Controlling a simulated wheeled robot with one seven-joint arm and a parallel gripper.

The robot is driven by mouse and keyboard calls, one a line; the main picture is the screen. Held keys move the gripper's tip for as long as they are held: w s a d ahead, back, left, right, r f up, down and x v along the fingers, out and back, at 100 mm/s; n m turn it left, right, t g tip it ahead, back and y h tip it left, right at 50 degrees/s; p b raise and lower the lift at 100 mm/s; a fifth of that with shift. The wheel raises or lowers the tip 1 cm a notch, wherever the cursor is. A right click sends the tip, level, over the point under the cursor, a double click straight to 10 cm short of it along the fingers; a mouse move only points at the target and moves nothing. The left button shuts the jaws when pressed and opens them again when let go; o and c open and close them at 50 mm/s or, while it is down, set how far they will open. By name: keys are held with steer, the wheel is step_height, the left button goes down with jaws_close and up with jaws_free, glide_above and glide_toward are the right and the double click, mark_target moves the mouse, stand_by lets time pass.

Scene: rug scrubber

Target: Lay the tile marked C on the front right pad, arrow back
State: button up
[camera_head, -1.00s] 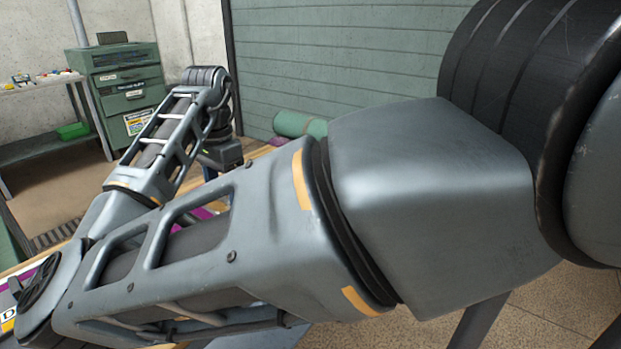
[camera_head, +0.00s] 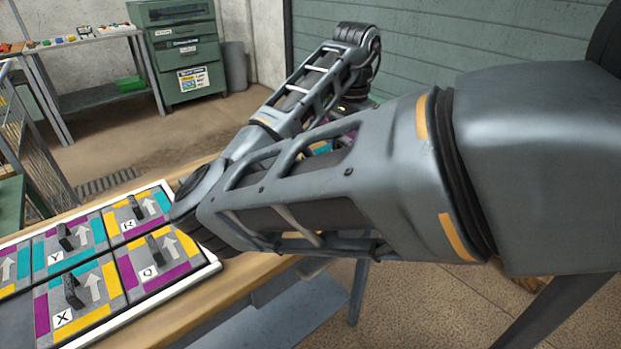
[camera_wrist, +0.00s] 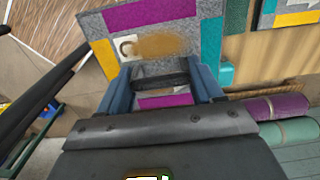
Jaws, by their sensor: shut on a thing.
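In the wrist view my gripper (camera_wrist: 162,72) is shut on the dark handle of a tile (camera_wrist: 150,14). The tile is grey with purple, yellow and teal bars. Its white label reads C (camera_wrist: 127,47), and a brown smear lies beside the label. I cannot make out an arrow on it. In the head view my arm hides the gripper and the held tile. A white-rimmed board (camera_head: 180,283) at the lower left carries tiles marked X (camera_head: 91,288), Q (camera_head: 150,258), Y (camera_head: 80,239) and R (camera_head: 137,212). A dark bare patch (camera_head: 15,322) shows left of X.
The tiled board lies on a wooden bench (camera_head: 240,277). Another patterned tile (camera_wrist: 290,17) and purple and green rolls (camera_wrist: 278,107) show in the wrist view.

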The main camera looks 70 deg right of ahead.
steer(key=w+f+b, duration=0.1)
steer(key=w+f, duration=0.1)
steer(key=w, duration=0.1)
steer(key=w+f, duration=0.2)
steer(key=w, duration=0.1)
steer(key=w+f+b, duration=0.1)
steer(key=w+f, duration=0.1)
steer(key=w, duration=0.2)
steer(key=shift+a+f+b, duration=0.1)
steer(key=shift+b, duration=0.2)
steer(key=shift+w+f+b, duration=0.15)
steer(key=shift+f+b, duration=0.25)
steer(key=shift+f, duration=1.6)
steer(key=shift+f, duration=0.1)
steer(key=o, duration=1.3)
step_height(320, 180, up, 12)
steer(key=p, duration=0.3)
